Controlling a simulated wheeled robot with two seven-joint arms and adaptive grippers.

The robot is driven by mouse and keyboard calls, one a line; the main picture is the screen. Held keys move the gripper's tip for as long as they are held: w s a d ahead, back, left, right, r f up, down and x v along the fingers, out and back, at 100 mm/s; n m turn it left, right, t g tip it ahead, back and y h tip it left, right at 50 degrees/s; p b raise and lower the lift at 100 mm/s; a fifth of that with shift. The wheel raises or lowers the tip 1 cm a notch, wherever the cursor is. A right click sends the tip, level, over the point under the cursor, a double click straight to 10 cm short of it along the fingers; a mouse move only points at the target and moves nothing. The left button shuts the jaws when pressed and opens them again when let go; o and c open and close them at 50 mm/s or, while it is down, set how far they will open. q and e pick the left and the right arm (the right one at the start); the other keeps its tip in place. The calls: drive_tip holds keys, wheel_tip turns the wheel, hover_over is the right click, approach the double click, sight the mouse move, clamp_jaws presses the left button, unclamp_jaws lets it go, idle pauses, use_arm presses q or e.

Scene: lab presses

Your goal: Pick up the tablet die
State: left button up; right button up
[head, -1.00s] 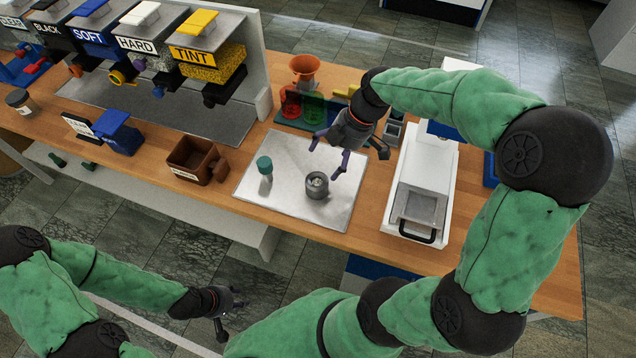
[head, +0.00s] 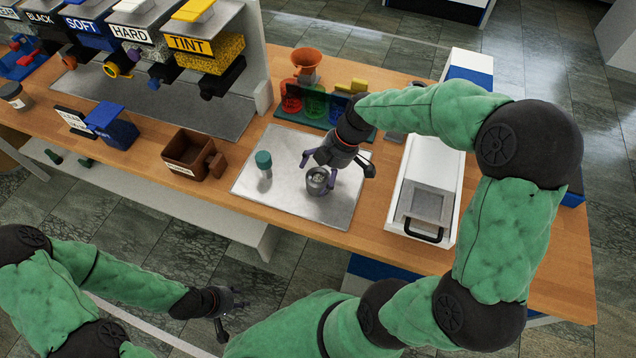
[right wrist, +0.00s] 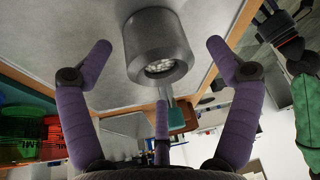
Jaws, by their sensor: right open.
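The tablet die, a short grey metal cylinder with a recessed, dimpled end (head: 317,184), stands on the pale metal plate (head: 285,140). In the right wrist view the die (right wrist: 156,48) sits between the two open purple fingers (right wrist: 160,47), with a visible gap on both sides. A third finger shows below, apart from the die. My left gripper (head: 229,312) hangs low in front of the table, its fingers apart and empty.
A brown box (head: 189,157) is further left. A white machine with a black handle (head: 424,185) stands to the right. Colored jars with an orange funnel (head: 306,64) are behind.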

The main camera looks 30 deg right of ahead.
drive_tip(key=shift+x, duration=1.25)
drive_tip(key=c, duration=1.6)
drive_tip(key=shift+o, duration=0.2)
drive_tip(key=shift+r, duration=0.1)
